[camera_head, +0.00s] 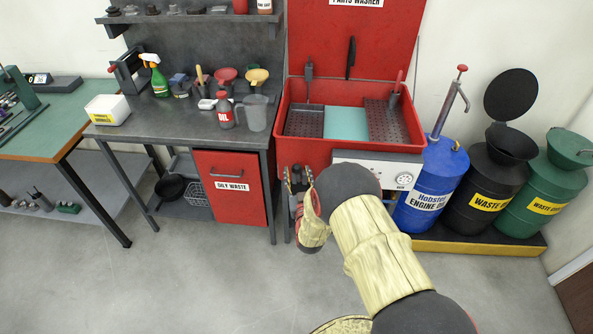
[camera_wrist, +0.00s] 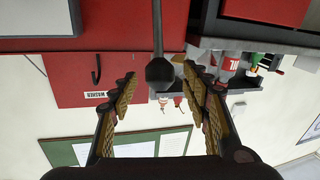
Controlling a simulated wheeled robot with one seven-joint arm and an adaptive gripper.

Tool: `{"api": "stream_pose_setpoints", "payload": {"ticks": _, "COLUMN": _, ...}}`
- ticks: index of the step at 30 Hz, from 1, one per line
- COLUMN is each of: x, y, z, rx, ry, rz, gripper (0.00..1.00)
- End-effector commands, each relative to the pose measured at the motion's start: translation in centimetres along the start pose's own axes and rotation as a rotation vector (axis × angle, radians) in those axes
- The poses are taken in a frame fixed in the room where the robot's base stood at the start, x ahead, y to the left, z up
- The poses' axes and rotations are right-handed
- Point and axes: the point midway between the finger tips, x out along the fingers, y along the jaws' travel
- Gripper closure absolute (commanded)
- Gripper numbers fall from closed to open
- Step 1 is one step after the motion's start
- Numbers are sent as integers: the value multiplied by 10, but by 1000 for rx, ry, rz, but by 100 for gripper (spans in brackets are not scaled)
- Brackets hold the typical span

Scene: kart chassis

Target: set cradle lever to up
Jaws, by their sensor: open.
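My gripper (camera_head: 299,178) is open, in front of the left end of the red parts washer (camera_head: 290,122). In the wrist view, its two padded fingers (camera_wrist: 158,98) stand apart. A dark lever with a rounded knob (camera_wrist: 159,70) shows between them in that view, against the red washer. It looks like the cradle lever, but no label shows. I cannot tell how far it lies from the fingertips, and I see no contact. In the head view I cannot make this lever out behind my gripper.
A red oily waste bin (camera_head: 232,207) sits under the grey bench (camera_head: 180,128) to the left. A white panel with a dial (camera_head: 373,173) is on the washer's front. Blue (camera_head: 428,185), black and green drums stand to the right. The floor in front is clear.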

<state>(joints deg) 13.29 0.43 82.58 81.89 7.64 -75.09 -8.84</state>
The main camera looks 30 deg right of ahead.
Motion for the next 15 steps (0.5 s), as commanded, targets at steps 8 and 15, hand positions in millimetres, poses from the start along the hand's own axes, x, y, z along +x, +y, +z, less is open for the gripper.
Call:
{"api": "stream_pose_setpoints", "payload": {"ticks": 8, "x": 27, "y": 0, "z": 1, "rx": 0, "ry": 0, "rz": 0, "gripper": 53}}
{"api": "stream_pose_setpoints", "payload": {"ticks": 15, "x": 30, "y": 0, "z": 0, "rx": 0, "ry": -1, "rz": -1, "gripper": 53}}
